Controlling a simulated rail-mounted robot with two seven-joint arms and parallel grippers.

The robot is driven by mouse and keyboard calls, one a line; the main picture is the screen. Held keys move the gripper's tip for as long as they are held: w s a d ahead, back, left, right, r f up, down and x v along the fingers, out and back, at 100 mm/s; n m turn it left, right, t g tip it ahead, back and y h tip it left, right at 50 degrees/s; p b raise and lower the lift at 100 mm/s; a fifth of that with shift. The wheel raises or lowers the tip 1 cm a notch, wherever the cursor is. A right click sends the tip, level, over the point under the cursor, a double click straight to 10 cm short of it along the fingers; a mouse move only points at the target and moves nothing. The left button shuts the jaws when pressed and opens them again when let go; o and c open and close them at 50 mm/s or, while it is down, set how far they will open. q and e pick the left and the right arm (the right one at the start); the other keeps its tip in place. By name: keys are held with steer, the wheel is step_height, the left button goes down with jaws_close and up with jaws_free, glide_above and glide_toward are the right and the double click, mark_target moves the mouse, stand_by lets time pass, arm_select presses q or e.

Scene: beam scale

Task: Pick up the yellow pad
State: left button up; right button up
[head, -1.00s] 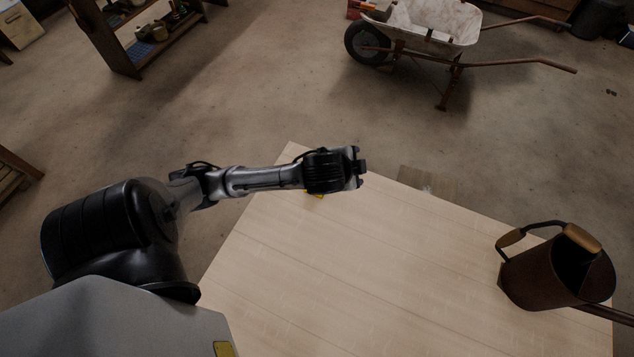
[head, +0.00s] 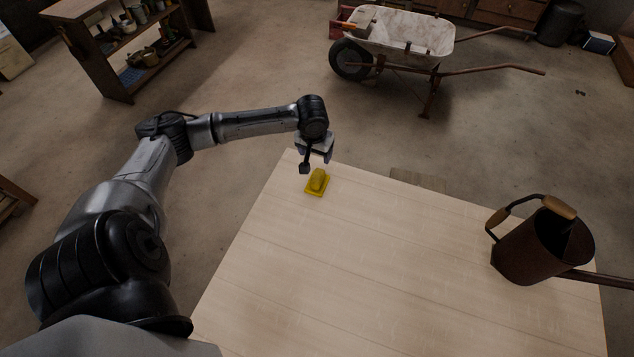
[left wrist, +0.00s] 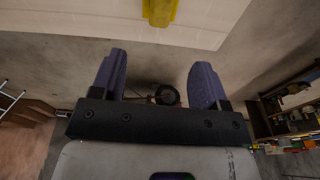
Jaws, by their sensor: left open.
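The yellow pad (head: 317,183) lies near the far left corner of the wooden table (head: 370,255), with a raised yellow block-like part on top. In the left wrist view the pad (left wrist: 160,10) shows at the top edge, partly cut off. My left gripper (head: 316,163) is open and empty above the table's far edge, just beyond the pad and apart from it. Its two fingers (left wrist: 156,85) are spread wide in the left wrist view, with nothing between them but distant floor and a wheel. My right gripper does not show.
A rusty brown watering can (head: 540,245) stands at the table's right side. The table's middle is clear. Beyond the table, a wheelbarrow (head: 405,40) stands on the floor, and a wooden shelf (head: 125,50) stands at the back left.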

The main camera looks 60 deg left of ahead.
arm_select(q)
glide_above(317, 175)
steer(key=shift+n, duration=0.3)
steer(key=f, duration=0.8)
steer(key=shift+s+d+f, duration=0.15)
steer(key=shift+d+f, duration=0.1)
steer(key=shift+f, duration=0.05)
steer(key=shift+a+f, duration=0.2)
steer(key=shift+f, duration=2.45)
steer(key=c, duration=1)
steer(key=shift+c, duration=0.2)
steer(key=shift+r, duration=0.1)
